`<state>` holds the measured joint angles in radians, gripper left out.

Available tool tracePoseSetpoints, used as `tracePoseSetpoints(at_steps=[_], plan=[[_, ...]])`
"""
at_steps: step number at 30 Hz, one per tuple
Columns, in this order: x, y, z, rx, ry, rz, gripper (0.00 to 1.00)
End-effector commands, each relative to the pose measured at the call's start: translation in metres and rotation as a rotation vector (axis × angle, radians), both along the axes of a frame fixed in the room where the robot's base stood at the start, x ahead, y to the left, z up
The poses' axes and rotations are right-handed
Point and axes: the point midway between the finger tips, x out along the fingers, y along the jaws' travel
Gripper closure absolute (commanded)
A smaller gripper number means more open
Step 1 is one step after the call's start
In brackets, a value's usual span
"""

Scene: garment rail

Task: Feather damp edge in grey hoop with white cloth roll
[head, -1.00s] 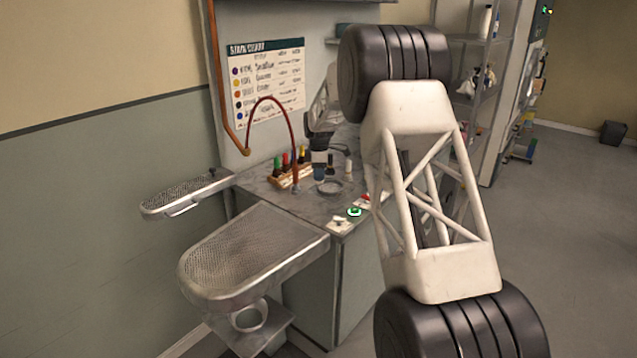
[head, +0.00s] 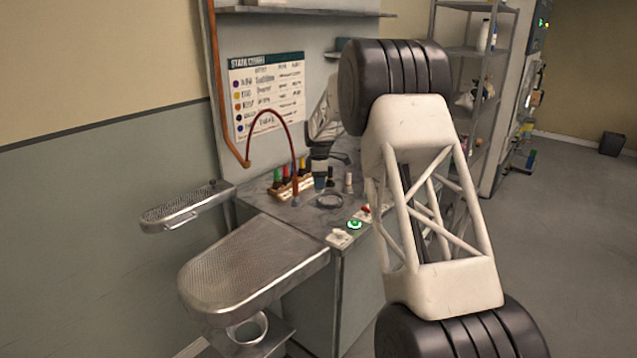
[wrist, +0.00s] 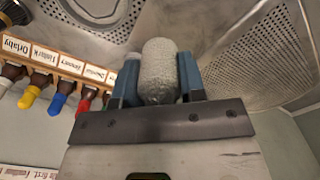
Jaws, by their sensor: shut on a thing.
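In the wrist view my gripper (wrist: 158,88) has its blue fingers shut on the white cloth roll (wrist: 160,68), a pale, rough-textured cylinder with a rounded end. In the head view my gripper (head: 319,184) looks small and points down over the counter, and the roll cannot be made out there. The grey hoop (head: 330,201) lies flat on the counter, just right of and nearer than my gripper. The roll and hoop look apart, but contact cannot be told. The damp edge is too small to see.
A wooden rack of colored bottles (head: 290,188) stands close left of my gripper. A dark bottle and a white cylinder (head: 348,182) stand right of it. A switch with a green light (head: 355,225) is at the counter's front edge. A perforated pressing board (head: 255,262) lies left.

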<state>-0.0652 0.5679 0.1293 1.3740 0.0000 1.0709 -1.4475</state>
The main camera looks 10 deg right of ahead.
Motion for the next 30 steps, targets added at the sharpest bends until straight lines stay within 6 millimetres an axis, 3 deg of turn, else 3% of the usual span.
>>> tracePoseSetpoints(at_steps=[8, 21, 30], plan=[[0.023, -0.014, -0.004, 0.000, -0.001, -0.001, 0.84], [0.076, -0.051, -0.017, 0.000, 0.000, -0.001, 0.84], [0.093, -0.066, -0.021, 0.000, 0.000, 0.000, 0.84]])
